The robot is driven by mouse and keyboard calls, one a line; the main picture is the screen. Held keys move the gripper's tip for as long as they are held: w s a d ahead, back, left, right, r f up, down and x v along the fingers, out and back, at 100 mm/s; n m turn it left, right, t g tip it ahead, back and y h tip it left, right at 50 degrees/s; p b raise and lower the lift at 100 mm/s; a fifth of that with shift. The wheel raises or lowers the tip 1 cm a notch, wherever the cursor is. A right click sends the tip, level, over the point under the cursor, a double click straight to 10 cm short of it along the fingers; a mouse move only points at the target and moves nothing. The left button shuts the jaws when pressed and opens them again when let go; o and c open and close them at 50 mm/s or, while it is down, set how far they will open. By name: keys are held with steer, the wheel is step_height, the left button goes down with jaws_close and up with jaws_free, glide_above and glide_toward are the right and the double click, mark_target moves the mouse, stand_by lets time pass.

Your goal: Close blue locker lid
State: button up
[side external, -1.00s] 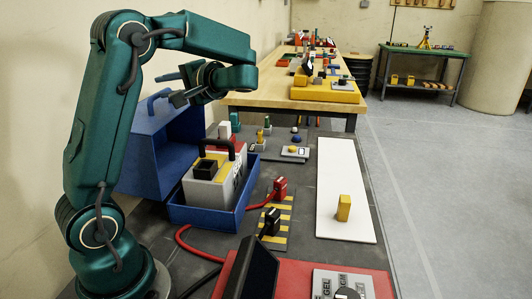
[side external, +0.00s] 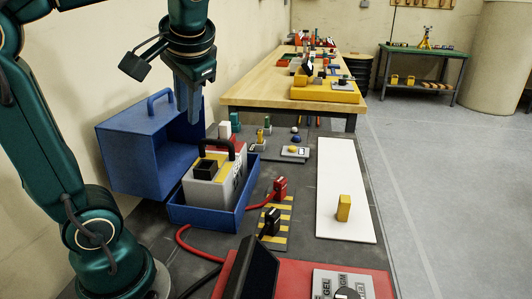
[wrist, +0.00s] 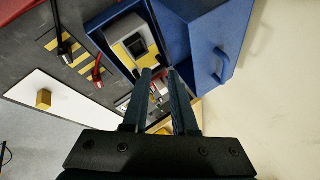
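The blue locker lid (side external: 140,160) stands open, tipped back behind its blue tray (side external: 205,218), with its hollow side facing the tray. Its blue handle (side external: 161,97) is on top. The lid (wrist: 205,35) and handle (wrist: 222,66) also show in the wrist view, right of the fingers. A grey and yellow battery (side external: 212,180) with a dark handle sits in the tray. My gripper (side external: 189,122) points down, above the lid's right end and the far end of the tray. In the wrist view my gripper (wrist: 163,72) is open, with an empty gap between its fingertips.
Red and black clamps (side external: 280,188) with cables lie right of the tray. A white board (side external: 345,205) carries a yellow block (side external: 344,207). Small parts (side external: 292,150) stand beyond the tray, before a wooden bench (side external: 262,92). A wall runs behind the lid.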

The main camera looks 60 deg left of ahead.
steer(key=s+d+r+m+t+h, duration=0.2)
steer(key=d+h, duration=0.4)
steer(key=d, duration=0.7)
steer(key=r+m+t, duration=0.1)
steer(key=t, duration=0.1)
steer(key=shift+s+d+t+h, duration=0.15)
steer(key=shift+d+t+h, duration=0.1)
steer(key=shift+t+h, duration=0.05)
steer(key=shift+r, duration=0.1)
steer(key=o, duration=0.3)
steer(key=n+g+y, duration=0.4)
steer(key=n+y, duration=0.1)
steer(key=n, duration=0.3)
glide_toward(161, 92)
steer(key=x, duration=0.3)
steer(key=shift+x, duration=2.4)
